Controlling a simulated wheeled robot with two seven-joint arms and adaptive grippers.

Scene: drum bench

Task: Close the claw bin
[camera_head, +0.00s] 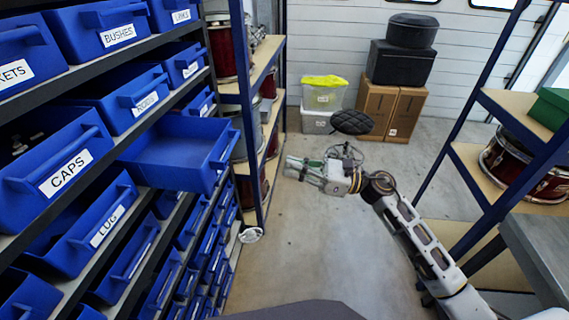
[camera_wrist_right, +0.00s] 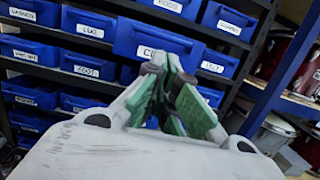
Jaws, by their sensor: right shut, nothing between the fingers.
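The claw bin (camera_head: 172,150) is a blue bin pulled well out of the left rack into the aisle, and its inside looks empty. Its label cannot be read in the head view. In the right wrist view a blue bin front (camera_wrist_right: 127,38) has a label starting "CL", the rest hidden behind my fingers. My right gripper (camera_head: 290,168) is shut and empty. It is in the aisle, to the right of the bin's front and apart from it. Its green-padded fingers (camera_wrist_right: 172,95) point towards the bins in the right wrist view. My left gripper is not in view.
Blue labelled bins such as CAPS (camera_head: 40,175) and LUG (camera_head: 85,235) fill the dark rack on the left. A wooden shelf (camera_head: 262,75) with drums stands behind the bin. Boxes (camera_head: 392,108) stand at the back.

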